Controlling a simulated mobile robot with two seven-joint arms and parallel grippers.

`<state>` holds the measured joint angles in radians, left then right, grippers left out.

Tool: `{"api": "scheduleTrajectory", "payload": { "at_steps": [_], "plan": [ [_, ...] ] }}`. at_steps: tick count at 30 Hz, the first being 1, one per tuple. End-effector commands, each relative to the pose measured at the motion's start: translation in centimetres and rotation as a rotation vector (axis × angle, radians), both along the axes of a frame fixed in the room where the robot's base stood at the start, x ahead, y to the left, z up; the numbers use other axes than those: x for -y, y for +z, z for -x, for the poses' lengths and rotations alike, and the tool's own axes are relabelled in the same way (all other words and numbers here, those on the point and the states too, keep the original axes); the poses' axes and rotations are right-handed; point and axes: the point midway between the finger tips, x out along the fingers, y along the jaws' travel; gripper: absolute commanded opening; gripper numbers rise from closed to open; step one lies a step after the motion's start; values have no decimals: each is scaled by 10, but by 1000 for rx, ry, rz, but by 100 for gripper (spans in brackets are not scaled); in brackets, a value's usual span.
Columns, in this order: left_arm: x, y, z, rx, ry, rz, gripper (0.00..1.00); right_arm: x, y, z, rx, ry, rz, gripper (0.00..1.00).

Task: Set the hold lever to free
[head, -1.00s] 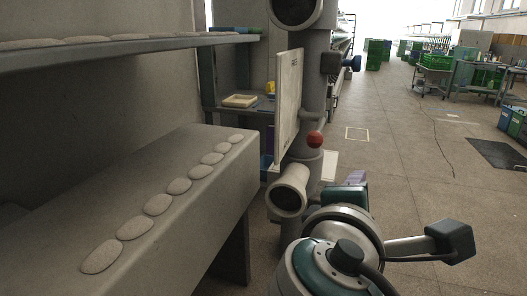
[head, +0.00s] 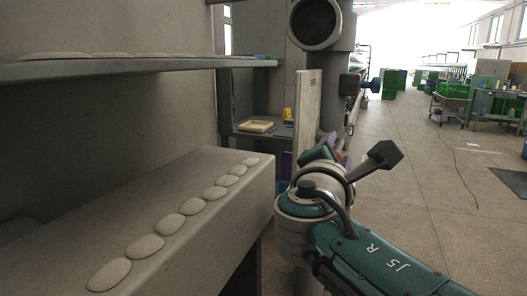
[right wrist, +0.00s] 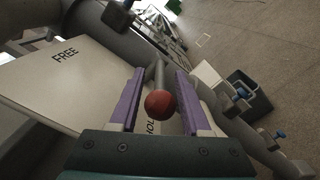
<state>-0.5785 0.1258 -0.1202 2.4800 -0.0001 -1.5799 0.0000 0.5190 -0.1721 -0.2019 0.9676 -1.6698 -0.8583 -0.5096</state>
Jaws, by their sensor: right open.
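The hold lever is a grey rod with a red ball knob (right wrist: 159,104) in the right wrist view. It stands in front of a pale label plate (right wrist: 70,85), which also shows edge-on in the head view (head: 307,115). The plate reads FREE at upper left, and the lever is by a second, partly hidden word at the lower right. My right gripper (right wrist: 160,78) is open, with a purple finger on each side of the lever. I cannot tell whether either finger touches it. In the head view my right gripper (head: 329,143) hides the knob. My left gripper is out of view.
A grey bench (head: 240,210) with several pale oval pads lies left of my right arm, under a shelf (head: 120,68). A round grey tube (head: 315,22) is above the plate. The aisle floor (head: 430,180) at right is free.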

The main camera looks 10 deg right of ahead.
Motion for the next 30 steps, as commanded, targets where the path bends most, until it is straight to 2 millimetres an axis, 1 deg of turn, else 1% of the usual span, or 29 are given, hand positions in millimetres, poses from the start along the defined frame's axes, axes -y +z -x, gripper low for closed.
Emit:
{"api": "scheduleTrajectory", "payload": {
  "at_steps": [7,19,20,30],
  "plan": [
    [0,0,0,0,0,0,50,1,0,0,1,0,-1,46],
    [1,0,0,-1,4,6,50,0,0,0,1,0,-1,1],
    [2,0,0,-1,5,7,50,0,0,0,1,0,-1,0],
    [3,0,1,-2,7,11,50,0,0,0,1,0,-1,0]
  ]
}}
